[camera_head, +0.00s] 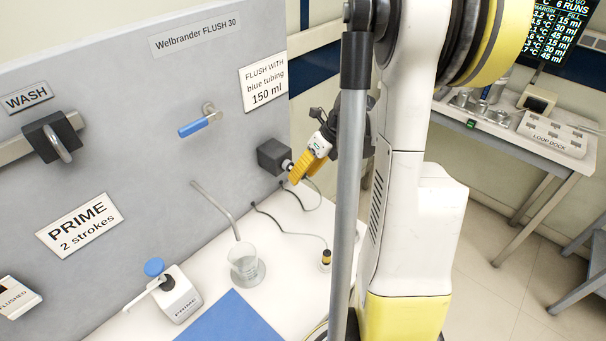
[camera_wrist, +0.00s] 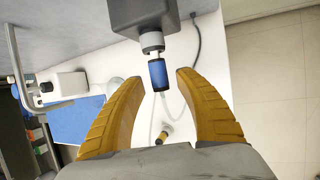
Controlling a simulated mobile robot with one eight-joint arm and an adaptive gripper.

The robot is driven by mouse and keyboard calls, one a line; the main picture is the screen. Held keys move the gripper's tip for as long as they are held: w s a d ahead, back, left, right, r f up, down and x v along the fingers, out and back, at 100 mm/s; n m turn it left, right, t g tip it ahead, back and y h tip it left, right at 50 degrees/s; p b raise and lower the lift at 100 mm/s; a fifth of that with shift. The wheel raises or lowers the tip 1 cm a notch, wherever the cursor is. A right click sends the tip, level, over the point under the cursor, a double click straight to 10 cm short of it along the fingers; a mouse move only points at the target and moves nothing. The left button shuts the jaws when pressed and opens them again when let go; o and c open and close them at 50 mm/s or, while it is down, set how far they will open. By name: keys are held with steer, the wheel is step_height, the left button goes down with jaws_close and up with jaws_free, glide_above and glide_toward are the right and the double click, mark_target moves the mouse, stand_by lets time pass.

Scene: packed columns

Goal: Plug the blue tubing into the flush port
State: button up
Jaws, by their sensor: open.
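The flush port is a dark grey box (camera_head: 271,156) on the grey panel, with a metal nozzle facing my gripper. In the wrist view the port box (camera_wrist: 142,14) is at the top, its nozzle pointing down. The blue tubing's blue end piece (camera_wrist: 158,76) is in line with the nozzle, joined by a narrow pale stub; I cannot tell how deep it sits. Clear tubing (camera_wrist: 172,103) trails from it. My gripper (camera_head: 294,178) is at the port. In the wrist view its yellow fingers (camera_wrist: 157,82) are open, either side of the blue end, with gaps.
A yellow-and-black fitting (camera_head: 326,259) stands on the white bench on a dark cable. A glass beaker (camera_head: 246,268), a PRIME pump (camera_head: 176,296) and a blue mat (camera_head: 231,322) are nearby. A blue-handled lever (camera_head: 200,123) is on the panel.

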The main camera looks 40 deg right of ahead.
steer(key=v, duration=1.2)
steer(key=shift+d, duration=0.1)
